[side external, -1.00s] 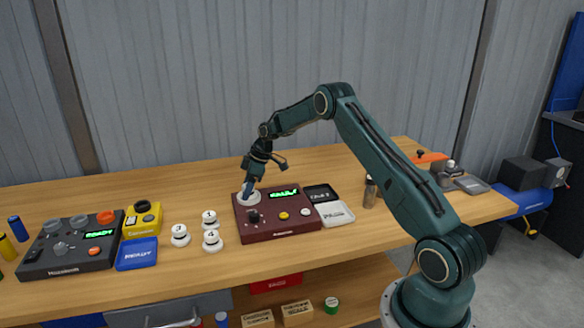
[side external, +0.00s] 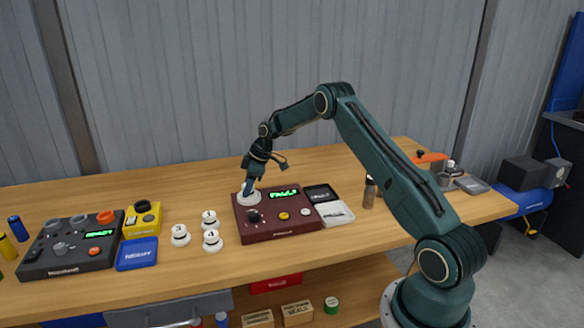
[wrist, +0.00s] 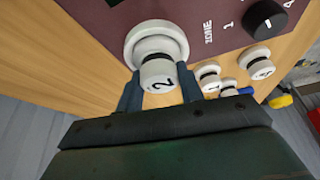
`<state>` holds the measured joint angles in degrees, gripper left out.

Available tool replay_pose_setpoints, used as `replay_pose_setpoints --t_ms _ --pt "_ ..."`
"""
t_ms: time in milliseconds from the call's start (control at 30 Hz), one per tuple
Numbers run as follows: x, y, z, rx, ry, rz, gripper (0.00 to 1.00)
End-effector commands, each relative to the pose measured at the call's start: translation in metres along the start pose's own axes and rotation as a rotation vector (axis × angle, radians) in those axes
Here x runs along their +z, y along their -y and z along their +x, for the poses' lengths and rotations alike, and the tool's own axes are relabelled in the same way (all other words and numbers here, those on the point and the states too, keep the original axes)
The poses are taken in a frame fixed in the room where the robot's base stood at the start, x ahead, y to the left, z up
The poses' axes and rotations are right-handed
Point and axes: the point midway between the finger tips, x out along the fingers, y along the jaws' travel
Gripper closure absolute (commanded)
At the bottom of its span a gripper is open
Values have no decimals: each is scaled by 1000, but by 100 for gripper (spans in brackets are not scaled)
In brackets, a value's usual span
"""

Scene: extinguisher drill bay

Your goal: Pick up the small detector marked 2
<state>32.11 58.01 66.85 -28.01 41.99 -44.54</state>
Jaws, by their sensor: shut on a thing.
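The small white detector marked 2 (wrist: 158,72) is between the fingers of my gripper (wrist: 160,88), and the fingers are shut on its narrow neck. In the side view my gripper (side external: 249,188) points down at the back left corner of the maroon panel (side external: 283,228). The detector's wide white base (side external: 248,199) shows below the fingertips at that corner. I cannot tell whether it touches the panel. The mark 2 is clear only in the wrist view.
White detectors marked 3 (side external: 180,236), 1 (side external: 209,219) and 4 (side external: 212,241) stand left of the panel. Beyond them are a yellow box (side external: 142,220), a blue tray (side external: 137,254) and a dark panel (side external: 72,247). Black and white trays (side external: 336,213) lie right. The bench behind is clear.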

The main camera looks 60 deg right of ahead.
Motion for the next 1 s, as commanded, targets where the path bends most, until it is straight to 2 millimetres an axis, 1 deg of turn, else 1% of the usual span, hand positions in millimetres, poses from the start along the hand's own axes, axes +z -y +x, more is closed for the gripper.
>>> replay_pose_setpoints --t_ms 167,367,567,833,1000 --pt "-5 -1 -10 2 -2 -2 87" --pt "-14 -1 -33 4 -2 -1 87" --pt "-29 -1 -70 5 -3 -2 87" --pt "-54 -2 -131 6 -3 -3 87" --pt "-66 -1 -159 5 -1 -3 87"
